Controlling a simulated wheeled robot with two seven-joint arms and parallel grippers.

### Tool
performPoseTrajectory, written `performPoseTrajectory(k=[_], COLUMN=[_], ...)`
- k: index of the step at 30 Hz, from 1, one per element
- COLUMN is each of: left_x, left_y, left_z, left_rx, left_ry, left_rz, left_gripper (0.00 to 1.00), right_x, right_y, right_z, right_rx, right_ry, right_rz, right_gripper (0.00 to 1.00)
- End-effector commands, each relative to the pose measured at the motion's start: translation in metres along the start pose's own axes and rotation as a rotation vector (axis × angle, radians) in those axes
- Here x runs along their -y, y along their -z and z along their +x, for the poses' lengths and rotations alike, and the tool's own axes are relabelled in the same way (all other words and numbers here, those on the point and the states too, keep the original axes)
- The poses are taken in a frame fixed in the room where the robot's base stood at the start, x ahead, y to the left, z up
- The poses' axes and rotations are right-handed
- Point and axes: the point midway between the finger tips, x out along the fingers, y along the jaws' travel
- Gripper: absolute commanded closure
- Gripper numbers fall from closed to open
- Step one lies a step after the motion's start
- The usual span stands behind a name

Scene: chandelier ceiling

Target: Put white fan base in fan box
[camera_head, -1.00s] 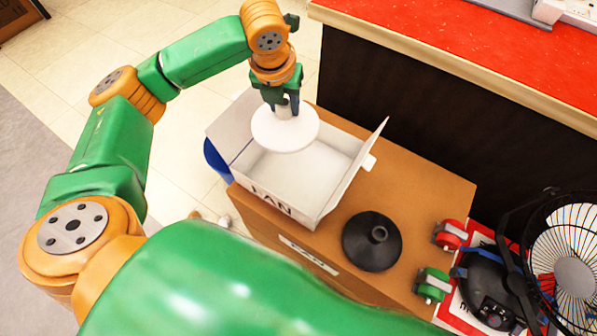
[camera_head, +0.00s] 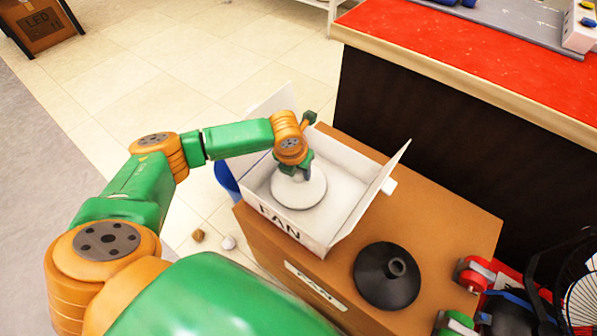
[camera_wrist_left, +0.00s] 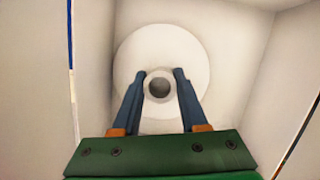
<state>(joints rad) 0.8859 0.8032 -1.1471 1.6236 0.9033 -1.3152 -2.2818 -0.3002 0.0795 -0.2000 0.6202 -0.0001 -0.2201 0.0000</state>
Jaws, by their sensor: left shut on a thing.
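The white fan base (camera_head: 303,190) is a round white disc with a short central post. My left gripper (camera_head: 296,172) is shut on the post, and the disc is inside the open white fan box (camera_head: 350,190) at its left part. In the left wrist view the fan base (camera_wrist_left: 190,60) shows between the two fingers of my left gripper (camera_wrist_left: 159,90), with the box walls (camera_wrist_left: 245,60) around it. I cannot tell if the disc touches the box floor. My right gripper is not in view.
The box stands on a brown cabinet (camera_head: 440,215). A black fan base (camera_head: 387,277) stands in front of it. A red-topped counter (camera_head: 480,55) is behind.

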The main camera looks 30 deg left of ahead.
Motion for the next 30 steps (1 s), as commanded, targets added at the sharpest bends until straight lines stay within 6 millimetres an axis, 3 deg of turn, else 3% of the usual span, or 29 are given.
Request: performPoseTrajectory(k=[5, 6, 9, 20, 30], left_x=[0.000, 0.000, 0.000, 0.000, 0.000], left_y=[0.000, 0.000, 0.000, -0.001, -0.003], left_z=[0.000, 0.000, 0.000, -0.009, -0.092], left_rx=[0.000, -0.001, -0.001, 0.000, 0.002], left_ry=[0.000, 0.000, -0.001, -0.001, 0.001], left_rz=[0.000, 0.000, 0.000, 0.000, 0.000], left_gripper=[1.00, 0.49, 0.28, 0.28, 0.28], right_x=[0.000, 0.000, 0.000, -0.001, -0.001], right_y=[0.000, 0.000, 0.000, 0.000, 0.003], right_z=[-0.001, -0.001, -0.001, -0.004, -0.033], right_rx=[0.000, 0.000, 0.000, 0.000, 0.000], right_ry=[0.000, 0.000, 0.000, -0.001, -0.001], right_rz=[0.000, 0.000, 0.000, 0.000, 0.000], right_gripper=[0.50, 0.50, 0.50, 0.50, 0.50])
